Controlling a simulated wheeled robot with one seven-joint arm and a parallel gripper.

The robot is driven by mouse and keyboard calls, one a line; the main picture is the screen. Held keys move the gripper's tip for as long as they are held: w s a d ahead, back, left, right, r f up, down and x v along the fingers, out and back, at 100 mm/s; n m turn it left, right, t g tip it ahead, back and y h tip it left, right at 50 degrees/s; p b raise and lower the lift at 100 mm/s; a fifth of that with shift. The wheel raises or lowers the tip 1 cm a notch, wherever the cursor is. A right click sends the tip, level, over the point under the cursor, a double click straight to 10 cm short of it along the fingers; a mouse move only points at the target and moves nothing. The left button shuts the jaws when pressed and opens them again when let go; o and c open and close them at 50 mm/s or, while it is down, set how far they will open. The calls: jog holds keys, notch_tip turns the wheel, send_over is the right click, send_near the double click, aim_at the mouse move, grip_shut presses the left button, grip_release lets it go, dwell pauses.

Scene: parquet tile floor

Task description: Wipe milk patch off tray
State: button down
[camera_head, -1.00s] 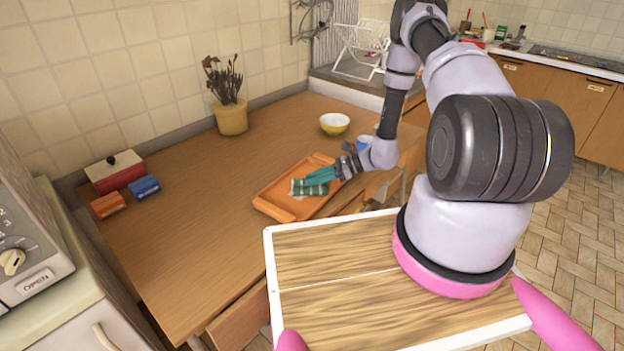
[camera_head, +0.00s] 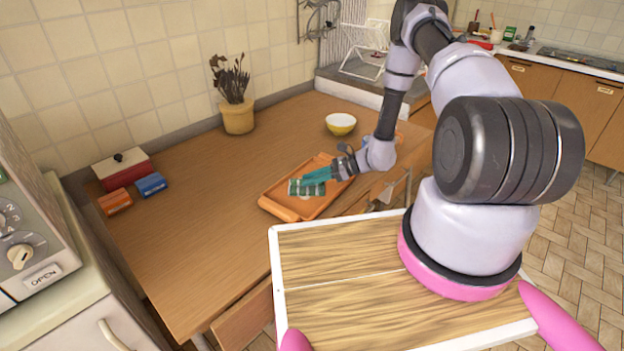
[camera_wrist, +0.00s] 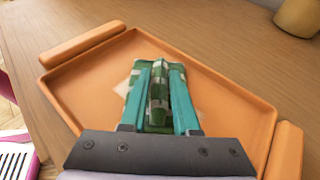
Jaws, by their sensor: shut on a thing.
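The orange tray (camera_head: 275,206) lies on the wooden table, and its rim and two end handles show in the wrist view (camera_wrist: 262,120). My gripper (camera_head: 306,178) is over the middle of the tray, with its teal fingers (camera_wrist: 160,70) shut on a green-and-white checked cloth (camera_head: 296,188). The cloth (camera_wrist: 158,90) bunches up between the fingers and appears to touch the tray floor. A pale milk patch (camera_wrist: 124,89) shows left of the cloth in the wrist view. The cloth and fingers hide the part of the tray beneath them.
A red box with a white lid (camera_head: 122,170), an orange packet (camera_head: 115,202) and a blue packet (camera_head: 151,185) sit at the left. The table left of the tray is clear.

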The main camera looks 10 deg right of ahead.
jog(key=shift+d, duration=0.1)
jog(key=shift+s+d+f, duration=0.1)
jog(key=shift+s+d, duration=0.05)
jog(key=shift+d, duration=0.5)
jog(key=shift+s+d+f, duration=0.1)
jog(key=shift+s+d, duration=0.05)
jog(key=shift+d, duration=0.5)
jog(key=shift+r, duration=2.6)
jog(key=shift+w+a, duration=0.1)
jog(key=shift+a, duration=0.05)
